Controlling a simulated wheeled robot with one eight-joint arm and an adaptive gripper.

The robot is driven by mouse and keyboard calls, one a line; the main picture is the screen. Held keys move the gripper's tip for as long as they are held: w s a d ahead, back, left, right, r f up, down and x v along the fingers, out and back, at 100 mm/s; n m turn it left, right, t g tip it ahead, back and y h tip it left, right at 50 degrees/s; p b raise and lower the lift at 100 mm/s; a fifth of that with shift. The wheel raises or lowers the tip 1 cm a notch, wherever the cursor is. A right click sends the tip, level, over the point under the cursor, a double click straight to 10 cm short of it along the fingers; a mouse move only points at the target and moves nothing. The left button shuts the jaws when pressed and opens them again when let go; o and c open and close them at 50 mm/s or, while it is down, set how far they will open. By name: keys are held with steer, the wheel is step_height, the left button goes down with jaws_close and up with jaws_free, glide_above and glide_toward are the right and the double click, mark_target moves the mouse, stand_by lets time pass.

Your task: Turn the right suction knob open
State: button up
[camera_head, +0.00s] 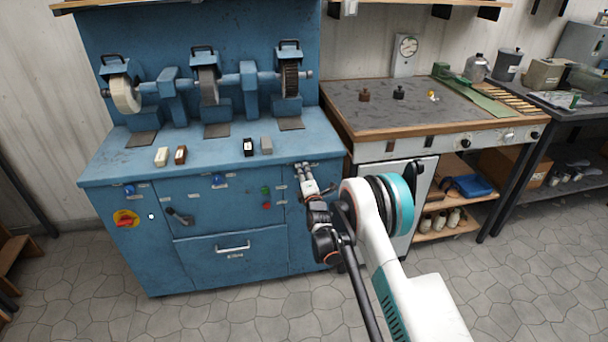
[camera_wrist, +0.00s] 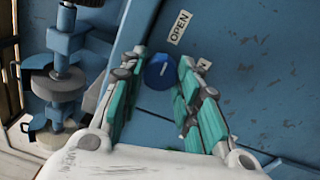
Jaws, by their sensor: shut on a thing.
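The right suction knob (camera_wrist: 160,73) is blue and round with a short pale mark, on the blue machine's front panel. It shows in the wrist view between my fingertips, beside a white label reading OPEN (camera_wrist: 179,27). My gripper (camera_wrist: 161,64) is shut on the knob, one teal-padded finger on each side. In the head view my gripper (camera_head: 304,172) reaches the right end of the blue machine's (camera_head: 232,212) front and hides that knob. Two other blue knobs, left (camera_head: 129,190) and middle (camera_head: 217,180), show on the same front.
A red-and-yellow switch (camera_head: 126,219), a dark lever (camera_head: 180,217) and green and red buttons (camera_head: 266,197) are on the machine's front. Grinding wheels (camera_head: 208,86) stand above its top. A workbench (camera_head: 395,105) adjoins on the right. Stone floor (camera_head: 75,285) is clear at the front left.

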steer(key=shift+f+m, duration=0.1)
steer(key=shift+m, duration=0.3)
steer(key=o, duration=1.1)
steer(key=shift+v, duration=3.8)
